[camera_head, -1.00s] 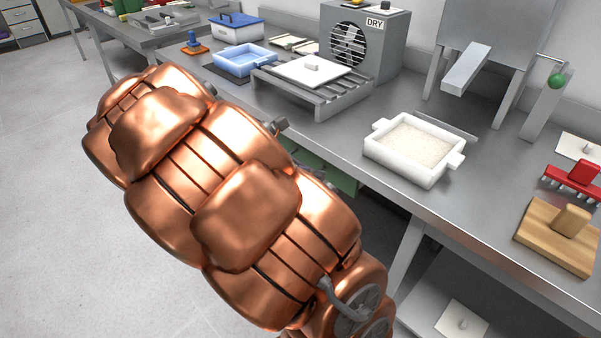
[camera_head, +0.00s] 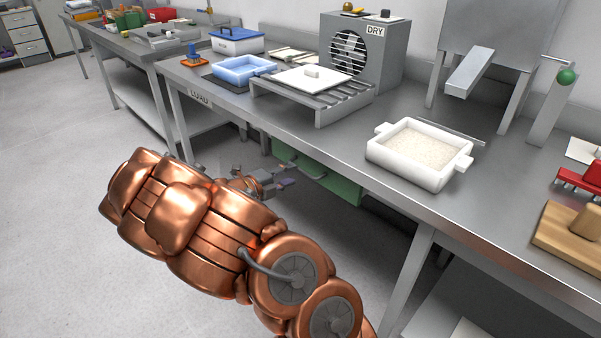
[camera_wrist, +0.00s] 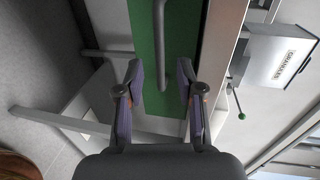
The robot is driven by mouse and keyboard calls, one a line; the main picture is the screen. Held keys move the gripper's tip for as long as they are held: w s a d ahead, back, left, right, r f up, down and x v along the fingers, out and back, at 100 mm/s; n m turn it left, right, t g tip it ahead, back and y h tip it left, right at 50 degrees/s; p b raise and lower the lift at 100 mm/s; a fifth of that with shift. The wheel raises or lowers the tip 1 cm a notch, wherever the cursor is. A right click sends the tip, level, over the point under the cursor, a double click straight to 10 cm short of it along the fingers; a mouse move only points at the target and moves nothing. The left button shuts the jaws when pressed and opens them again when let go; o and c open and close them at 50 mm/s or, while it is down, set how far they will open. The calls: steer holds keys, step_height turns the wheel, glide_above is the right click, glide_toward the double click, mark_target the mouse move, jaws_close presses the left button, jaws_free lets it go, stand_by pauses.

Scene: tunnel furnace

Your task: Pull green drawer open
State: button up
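The green drawer (camera_head: 335,181) hangs under the front edge of the workbench in the head view. Its grey bar handle (camera_wrist: 160,45) shows in the wrist view, running along the green front (camera_wrist: 180,60). My gripper (camera_wrist: 160,85) is open, with its two fingers on either side of the green front in the picture. The near end of the handle lies between the fingertips or just beyond them; I cannot tell how far off it is. In the head view my gripper (camera_head: 275,183) is small, just left of the drawer, and partly hidden by my copper arm.
The workbench (camera_head: 300,130) runs above the drawer, with its front edge and legs close by. On it stand a white tray of grains (camera_head: 420,150), a slatted rack (camera_head: 325,105) and a grey DRY fan box (camera_head: 365,55). The floor (camera_head: 60,220) at left is clear.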

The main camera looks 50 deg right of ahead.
mark_target(301, 171)
steer(key=shift+b+x, duration=0.35)
steer(key=shift+x, duration=2.4)
steer(key=shift+c, duration=0.2)
jaws_close()
